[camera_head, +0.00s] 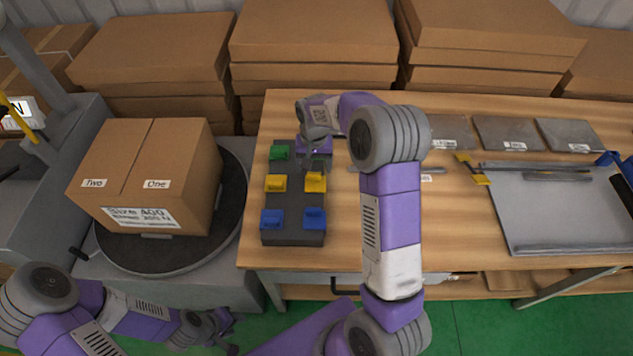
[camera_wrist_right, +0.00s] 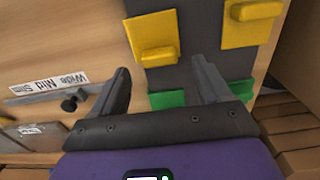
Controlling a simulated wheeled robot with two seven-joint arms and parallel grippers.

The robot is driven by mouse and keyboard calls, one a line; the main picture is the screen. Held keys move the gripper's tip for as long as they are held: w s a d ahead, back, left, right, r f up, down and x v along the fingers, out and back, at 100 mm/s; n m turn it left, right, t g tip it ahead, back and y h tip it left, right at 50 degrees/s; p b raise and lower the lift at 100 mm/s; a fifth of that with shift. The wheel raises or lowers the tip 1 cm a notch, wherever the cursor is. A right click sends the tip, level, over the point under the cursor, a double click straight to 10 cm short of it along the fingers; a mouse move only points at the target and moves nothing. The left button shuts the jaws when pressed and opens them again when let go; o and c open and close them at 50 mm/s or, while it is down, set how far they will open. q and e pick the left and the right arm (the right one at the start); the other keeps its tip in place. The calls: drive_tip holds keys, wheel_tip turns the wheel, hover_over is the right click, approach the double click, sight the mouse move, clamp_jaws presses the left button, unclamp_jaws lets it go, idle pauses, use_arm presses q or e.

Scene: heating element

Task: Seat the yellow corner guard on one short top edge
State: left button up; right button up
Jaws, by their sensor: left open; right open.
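The cardboard box (camera_head: 150,180) stands at left on a round dark turntable (camera_head: 235,205), with labels "Two" and "One" on its top. A dark holder (camera_head: 292,238) on the table carries two yellow corner guards (camera_head: 276,183) (camera_head: 316,182); they also show in the right wrist view (camera_wrist_right: 155,40) (camera_wrist_right: 250,22). My right gripper (camera_head: 316,162) is open and empty above the holder's far right part, near a green guard (camera_wrist_right: 168,98) and just beyond the right yellow guard. My left gripper (camera_head: 220,326) is low at the front, left of the table, away from the box.
Blue guards (camera_head: 272,219) (camera_head: 314,218) fill the holder's near row; another green guard (camera_head: 279,152) is at far left. A grey tray (camera_head: 570,235) and metal plates (camera_head: 508,133) lie on the table's right. Stacked cartons (camera_head: 312,45) line the back. My right arm crosses the table's middle.

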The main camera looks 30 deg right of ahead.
sight(315, 183)
wheel_tip(315, 183, down, 3)
drive_tip(key=shift+r, duration=0.2)
drive_tip(key=shift+c, duration=0.4)
drive_tip(key=c, duration=1)
drive_tip(key=shift+w+r, duration=0.1)
drive_tip(key=shift+r, duration=0.05)
drive_tip(key=shift+c, duration=0.2)
